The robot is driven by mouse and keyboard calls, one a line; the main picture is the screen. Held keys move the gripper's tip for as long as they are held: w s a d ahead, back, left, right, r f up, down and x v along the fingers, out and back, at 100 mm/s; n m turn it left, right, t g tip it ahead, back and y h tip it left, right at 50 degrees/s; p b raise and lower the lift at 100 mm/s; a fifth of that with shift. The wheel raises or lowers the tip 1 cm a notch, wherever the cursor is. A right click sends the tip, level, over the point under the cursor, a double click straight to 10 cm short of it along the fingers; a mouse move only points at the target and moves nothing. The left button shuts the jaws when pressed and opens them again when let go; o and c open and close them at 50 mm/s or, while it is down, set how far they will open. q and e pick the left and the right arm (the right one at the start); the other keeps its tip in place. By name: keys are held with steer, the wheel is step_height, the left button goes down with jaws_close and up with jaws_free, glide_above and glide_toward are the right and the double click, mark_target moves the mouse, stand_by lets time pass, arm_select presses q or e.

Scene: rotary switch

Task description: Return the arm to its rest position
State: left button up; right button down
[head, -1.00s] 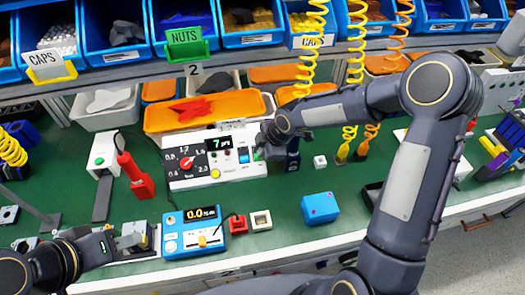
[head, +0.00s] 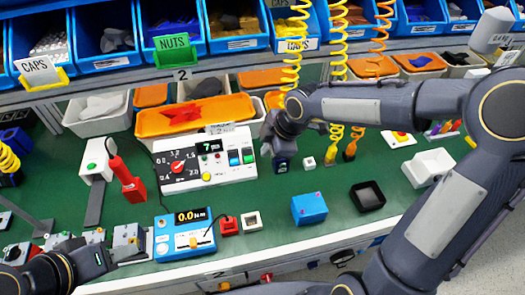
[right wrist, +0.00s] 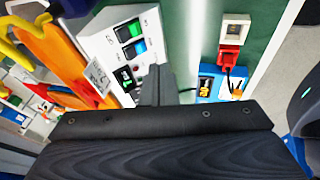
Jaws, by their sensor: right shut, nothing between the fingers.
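The white control box (head: 205,160) with a red rotary knob (head: 178,167), a small lit display (head: 209,147) and green and blue buttons stands on the green bench. My right gripper (head: 281,162) hangs just right of the box, pointing down and apart from it. In the right wrist view its fingers (right wrist: 156,86) are together and empty, with the box (right wrist: 127,45) beyond them. The knob is not clear in that view. My left gripper (head: 130,249) is low at the left, by the small grey fixtures; its finger opening cannot be made out.
A blue meter (head: 185,236), a red block (head: 229,226), a blue box (head: 309,209) and a black tray (head: 367,196) lie along the front. An orange tray (head: 195,115) and blue bins are behind. Yellow coiled hoses (head: 338,60) hang near my right arm.

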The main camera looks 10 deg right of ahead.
steer(key=shift+s+d+r, duration=0.1)
steer(key=shift+r, duration=0.05)
stand_by(0.4)
steer(key=s+d+r+m, duration=0.1)
steer(key=s+d+m, duration=0.1)
steer(key=s+m, duration=0.4)
steer(key=s+d+r+m+t, duration=0.1)
steer(key=s+d+r+m, duration=0.1)
steer(key=s+m, duration=0.5)
steer(key=s+d+r+m+t, duration=0.1)
steer(key=s+d+r+m, duration=0.1)
steer(key=s+m, duration=0.4)
steer(key=s+d, duration=0.1)
steer(key=s, duration=0.2)
steer(key=shift+s+d, duration=0.15)
steer(key=shift+d, duration=0.1)
steer(key=shift+r, duration=0.1)
stand_by(0.5)
